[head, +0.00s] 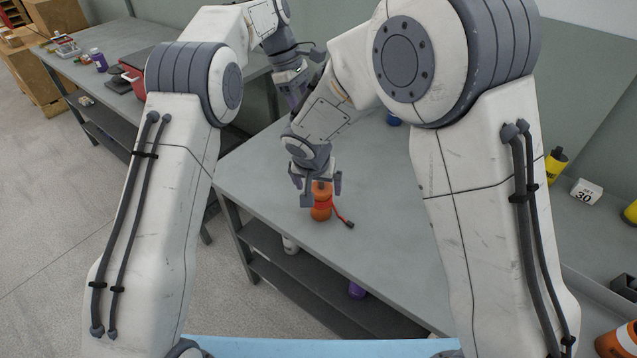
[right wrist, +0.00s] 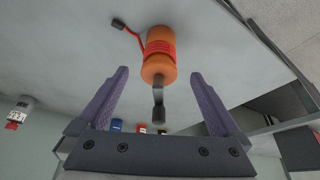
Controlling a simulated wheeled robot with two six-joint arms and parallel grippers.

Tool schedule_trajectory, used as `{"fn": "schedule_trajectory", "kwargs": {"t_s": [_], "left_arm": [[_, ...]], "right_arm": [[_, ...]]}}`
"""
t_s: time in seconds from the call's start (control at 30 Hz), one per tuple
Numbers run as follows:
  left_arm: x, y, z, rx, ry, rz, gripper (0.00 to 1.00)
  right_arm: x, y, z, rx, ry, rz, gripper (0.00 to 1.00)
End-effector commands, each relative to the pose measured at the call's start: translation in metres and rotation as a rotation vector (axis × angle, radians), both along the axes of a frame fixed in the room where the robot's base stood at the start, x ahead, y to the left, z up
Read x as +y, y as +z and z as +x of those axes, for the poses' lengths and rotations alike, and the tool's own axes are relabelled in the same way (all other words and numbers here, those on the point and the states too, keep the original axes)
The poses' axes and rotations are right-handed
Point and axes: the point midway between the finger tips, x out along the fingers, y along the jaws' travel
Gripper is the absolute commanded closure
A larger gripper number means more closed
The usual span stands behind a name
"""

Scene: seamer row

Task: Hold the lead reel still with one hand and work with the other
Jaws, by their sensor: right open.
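The lead reel (head: 320,209) is an orange spool with red lead wound round its middle. It stands near the front edge of the grey bench. A loose red end with a black plug (head: 348,224) lies to its right. My right gripper (head: 321,190) is open at the top of the reel. In the right wrist view the reel (right wrist: 160,58) is just beyond the open fingers (right wrist: 158,92), and its dark crank handle (right wrist: 158,98) shows between them. My left gripper (head: 296,95) is farther back, partly hidden behind my right arm; its jaws are unclear.
The grey bench (head: 385,245) is mostly clear around the reel. A yellow bottle (head: 555,166) and a white block marked 30 (head: 586,192) are at the right. Another bench at the far left holds a purple bottle (head: 99,62) and a red item (head: 133,82).

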Motion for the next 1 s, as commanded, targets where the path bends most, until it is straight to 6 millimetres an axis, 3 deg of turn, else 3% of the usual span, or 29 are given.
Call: {"fn": "schedule_trajectory", "kwargs": {"t_s": [0.6, 1.0], "left_arm": [[0.000, 0.000, 0.000, 0.000, -0.001, 0.000, 0.50], [0.000, 0.000, 0.000, 0.000, 0.000, 0.000, 0.50]], "right_arm": [[-0.008, -0.085, 0.034, 0.002, -0.004, 0.000, 0.00], [-0.008, -0.094, 0.038, 0.001, -0.002, 0.001, 0.00]]}}
